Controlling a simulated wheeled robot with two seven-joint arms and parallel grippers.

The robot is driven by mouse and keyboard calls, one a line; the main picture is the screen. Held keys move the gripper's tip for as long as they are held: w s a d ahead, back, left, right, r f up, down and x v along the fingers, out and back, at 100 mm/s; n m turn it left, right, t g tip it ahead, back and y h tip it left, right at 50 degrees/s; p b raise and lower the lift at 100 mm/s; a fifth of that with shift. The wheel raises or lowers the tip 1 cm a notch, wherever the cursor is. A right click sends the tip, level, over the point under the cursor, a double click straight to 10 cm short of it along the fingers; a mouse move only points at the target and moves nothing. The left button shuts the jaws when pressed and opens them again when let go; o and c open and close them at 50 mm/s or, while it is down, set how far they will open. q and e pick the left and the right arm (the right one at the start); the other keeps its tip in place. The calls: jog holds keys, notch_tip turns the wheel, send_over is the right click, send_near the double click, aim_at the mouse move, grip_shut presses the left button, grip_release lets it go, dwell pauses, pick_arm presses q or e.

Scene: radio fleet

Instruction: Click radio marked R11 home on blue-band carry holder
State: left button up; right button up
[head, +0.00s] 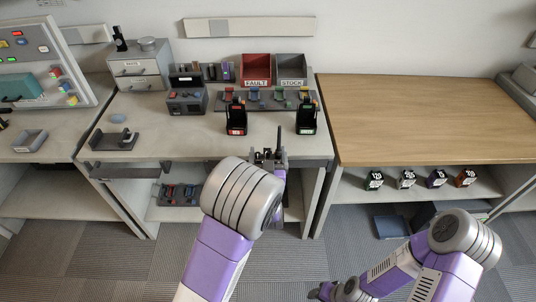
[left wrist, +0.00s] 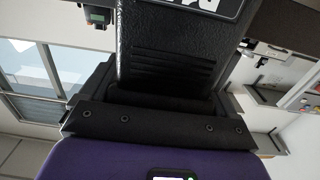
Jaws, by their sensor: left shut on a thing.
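My left gripper (head: 268,158) is shut on a dark radio just in front of the workbench's front edge. The radio's antenna (head: 279,138) points up; my wrist hides most of its body. In the left wrist view the black radio body (left wrist: 180,50) stands between the jaws, with white lettering cut off at the top, so its mark cannot be read. A blue-coloured piece (head: 255,93) shows in the row of holders at the back of the bench, above the radio. My right gripper (head: 320,291) is low at the bottom edge, away from the bench; its jaws are unclear.
Behind are a red FAULT bin (head: 257,68) and a grey STOCK bin (head: 290,68). A grey device (head: 187,98) stands left. The wooden table (head: 425,115) at right is clear on top.

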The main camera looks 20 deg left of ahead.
pick_arm(q)
jog(key=shift+f+b, duration=0.65)
jog(key=shift+f, duration=0.1)
jog(key=o, duration=1.1)
jog(key=p+v, duration=0.1)
jog(key=v, duration=0.6)
jog(key=shift+s, duration=0.3)
jog(key=shift+d, duration=0.1)
